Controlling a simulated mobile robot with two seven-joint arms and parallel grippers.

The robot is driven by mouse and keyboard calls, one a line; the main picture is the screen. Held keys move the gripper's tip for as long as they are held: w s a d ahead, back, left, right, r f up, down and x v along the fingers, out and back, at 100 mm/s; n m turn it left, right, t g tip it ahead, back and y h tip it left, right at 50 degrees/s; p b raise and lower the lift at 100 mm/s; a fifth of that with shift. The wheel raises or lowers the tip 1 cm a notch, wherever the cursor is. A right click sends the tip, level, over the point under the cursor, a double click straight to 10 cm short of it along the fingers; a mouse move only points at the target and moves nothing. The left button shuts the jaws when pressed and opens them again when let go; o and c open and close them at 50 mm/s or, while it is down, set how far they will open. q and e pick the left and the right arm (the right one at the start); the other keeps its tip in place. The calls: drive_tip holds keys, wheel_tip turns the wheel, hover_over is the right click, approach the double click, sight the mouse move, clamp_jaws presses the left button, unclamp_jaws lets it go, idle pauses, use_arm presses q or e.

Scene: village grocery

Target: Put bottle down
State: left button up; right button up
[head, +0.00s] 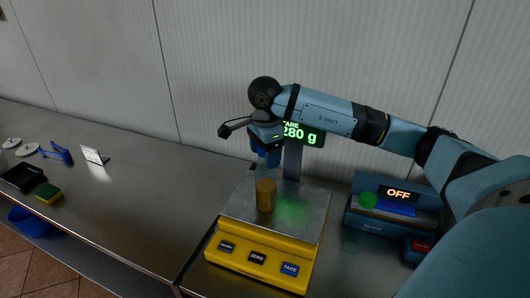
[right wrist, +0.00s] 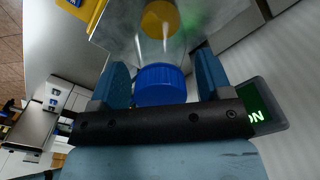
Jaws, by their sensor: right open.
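A clear bottle (head: 265,190) with amber contents and a blue cap stands upright on the metal plate of the yellow scale (head: 238,262). The scale's display (head: 301,133) reads 280 g, with its left part hidden by my arm. My right gripper (head: 264,158) is at the top of the bottle. In the right wrist view the blue cap (right wrist: 161,84) lies between the two fingers of my right gripper (right wrist: 160,80), which are open with a gap showing on either side. My left gripper is not in view.
A blue device (head: 392,206) with an OFF display stands right of the scale. At the far left of the counter (head: 125,195) are a sponge (head: 47,193), a black tray (head: 22,177) and a small white sign (head: 94,156). The counter between them and the scale is clear.

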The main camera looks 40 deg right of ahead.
wheel_tip(320, 180, up, 11)
drive_tip(key=shift+b, duration=0.8)
drive_tip(key=shift+r, duration=0.5)
